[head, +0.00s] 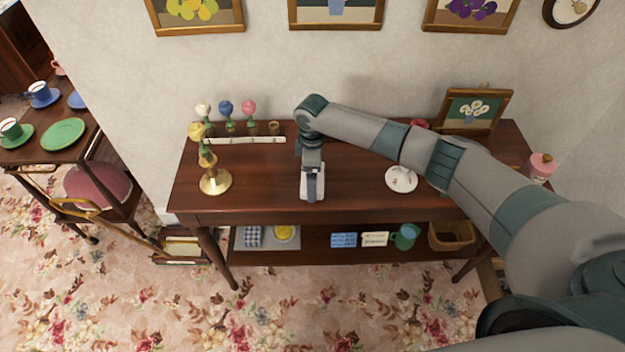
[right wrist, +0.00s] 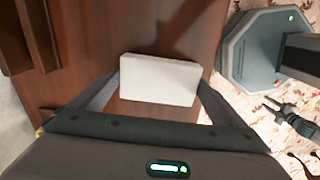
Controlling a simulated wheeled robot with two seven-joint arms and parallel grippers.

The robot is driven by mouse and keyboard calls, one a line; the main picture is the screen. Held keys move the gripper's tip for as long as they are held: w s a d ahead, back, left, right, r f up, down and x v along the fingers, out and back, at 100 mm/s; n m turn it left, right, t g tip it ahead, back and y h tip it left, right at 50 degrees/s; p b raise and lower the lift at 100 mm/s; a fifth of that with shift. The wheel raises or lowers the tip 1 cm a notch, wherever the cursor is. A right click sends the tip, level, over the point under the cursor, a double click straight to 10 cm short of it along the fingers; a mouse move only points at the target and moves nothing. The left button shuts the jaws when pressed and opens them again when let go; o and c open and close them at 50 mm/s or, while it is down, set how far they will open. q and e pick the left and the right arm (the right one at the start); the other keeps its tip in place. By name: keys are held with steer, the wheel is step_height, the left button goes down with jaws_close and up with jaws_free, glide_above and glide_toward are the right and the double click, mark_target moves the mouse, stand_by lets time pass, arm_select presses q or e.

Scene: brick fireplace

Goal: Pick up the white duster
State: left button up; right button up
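The white duster (right wrist: 160,80) is a pale, plain block on the dark wood table top. In the right wrist view it lies between the two fingers of my right gripper (right wrist: 160,84), its ends close to the fingertips. I cannot tell whether the fingers press on it. In the head view my right gripper (head: 312,185) points down over the duster and partly hides it. A small dark gripper, which looks like my left one (right wrist: 270,104), shows at the right of the right wrist view, with its prongs apart, over the carpet. It is not in the head view.
The console table (head: 262,200) also holds a brass stand (head: 215,182) and a row of coloured items left of my gripper. A white round dish (head: 401,178) and a framed picture (head: 474,110) are to the right, beside or behind my arm. The front middle is clear.

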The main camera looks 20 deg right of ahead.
steer(key=c, duration=0.4)
steer(key=shift+c, duration=0.2)
steer(key=shift+r+b, duration=0.45)
steer(key=shift+r, duration=0.35)
step_height(320, 180, up, 2)
steer(key=shift+r+b, duration=0.25)
steer(key=shift+b, duration=0.35)
steer(key=s+d+r+b, duration=0.3)
steer(key=s+d+r, duration=0.4)
steer(key=s+d, duration=0.1)
steer(key=shift+s, duration=0.15)
steer(key=shift+d, duration=0.1)
steer(key=shift+o, duration=0.6)
